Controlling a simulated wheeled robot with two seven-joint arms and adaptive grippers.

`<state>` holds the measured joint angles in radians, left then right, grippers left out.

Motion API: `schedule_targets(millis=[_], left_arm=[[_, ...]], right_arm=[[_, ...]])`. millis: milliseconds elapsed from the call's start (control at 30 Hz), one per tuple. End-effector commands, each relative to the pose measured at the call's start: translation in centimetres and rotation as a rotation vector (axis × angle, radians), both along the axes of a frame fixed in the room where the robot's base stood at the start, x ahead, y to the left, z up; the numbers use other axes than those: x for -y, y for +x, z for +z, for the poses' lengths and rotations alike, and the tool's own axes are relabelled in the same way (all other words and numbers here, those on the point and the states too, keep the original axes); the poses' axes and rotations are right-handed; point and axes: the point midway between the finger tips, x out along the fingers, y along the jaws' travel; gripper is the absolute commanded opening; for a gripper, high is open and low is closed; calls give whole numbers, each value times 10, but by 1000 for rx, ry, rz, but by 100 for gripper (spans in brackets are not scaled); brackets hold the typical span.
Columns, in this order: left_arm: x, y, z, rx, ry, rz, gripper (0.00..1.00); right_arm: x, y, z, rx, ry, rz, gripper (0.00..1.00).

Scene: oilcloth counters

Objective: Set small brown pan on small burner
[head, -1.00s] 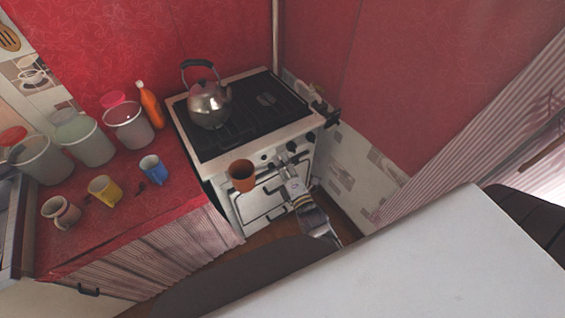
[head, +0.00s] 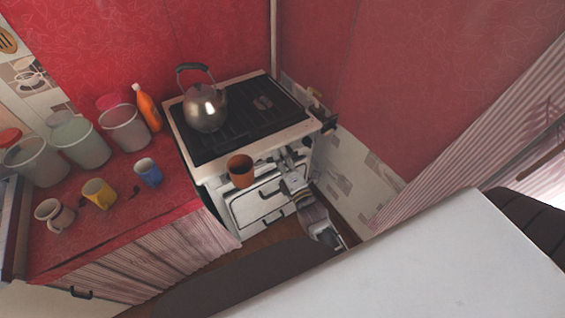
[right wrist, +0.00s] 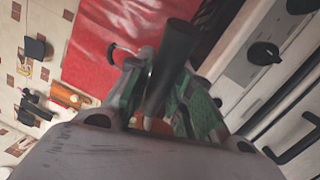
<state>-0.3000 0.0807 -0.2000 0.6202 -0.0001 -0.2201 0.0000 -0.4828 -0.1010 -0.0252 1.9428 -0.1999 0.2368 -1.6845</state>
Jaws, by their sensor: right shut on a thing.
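The small brown pan (head: 241,171) is held in the air in front of the stove, its rim overlapping the stove's front edge in the head view. My right gripper (head: 287,165) is just right of the pan, shut on its handle. In the right wrist view the dark handle (right wrist: 172,60) passes between the green finger pads, and only a sliver of orange-brown shows below it. The stove (head: 222,134) has a black grated top; a round burner shape (head: 263,102) shows at the back right. I cannot tell which burner is the small one. My left gripper is out of view.
A steel kettle (head: 205,108) stands on the left back part of the stove. The stove's right and front parts are bare. An orange bottle (head: 147,106), canisters and a blue mug (head: 148,173) stand on the red counter at left. A white surface (head: 430,265) fills the lower right.

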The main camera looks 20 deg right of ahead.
Motion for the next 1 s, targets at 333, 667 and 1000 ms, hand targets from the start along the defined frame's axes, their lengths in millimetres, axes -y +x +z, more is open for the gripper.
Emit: schedule_targets(millis=[333, 667, 1000], left_arm=[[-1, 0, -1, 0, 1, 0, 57], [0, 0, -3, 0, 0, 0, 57], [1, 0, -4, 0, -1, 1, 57]], right_arm=[[8, 16, 22, 7, -1, 33, 0], [18, 35, 47, 8, -3, 91, 0], [30, 52, 67, 7, -3, 150, 0]])
